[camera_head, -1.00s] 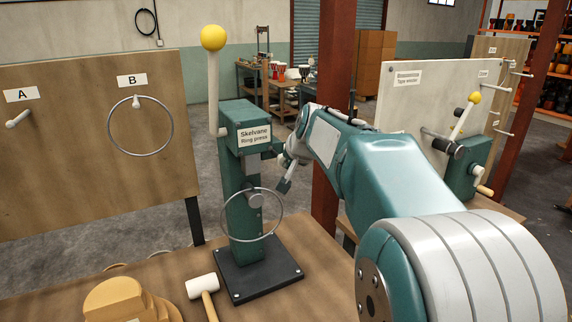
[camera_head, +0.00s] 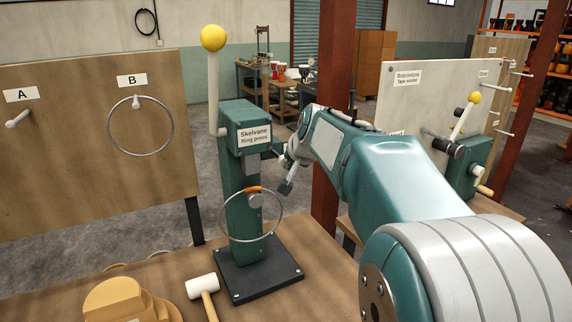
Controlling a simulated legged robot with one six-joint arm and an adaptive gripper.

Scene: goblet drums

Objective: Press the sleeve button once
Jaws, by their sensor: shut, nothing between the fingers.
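The teal ring press (camera_head: 243,215), labelled "Skelvane Ring press", stands upright on a black base plate (camera_head: 262,277) on the wooden bench. A metal ring (camera_head: 281,217) hangs on the press's front. A short orange sleeve-like piece (camera_head: 253,189) sits on the top of that ring. My gripper (camera_head: 286,187) is shut and empty, pointing down just right of the press column, apart from the ring in the picture. I cannot make out the sleeve button; my wrist and gripper cover part of the press's right side.
A lever with a yellow knob (camera_head: 213,39) rises from the press. A white mallet (camera_head: 202,287) and a wooden form (camera_head: 118,301) lie in front. A board (camera_head: 60,170) at left has pegs A and B, with a ring on B. A red post (camera_head: 334,110) stands behind my arm.

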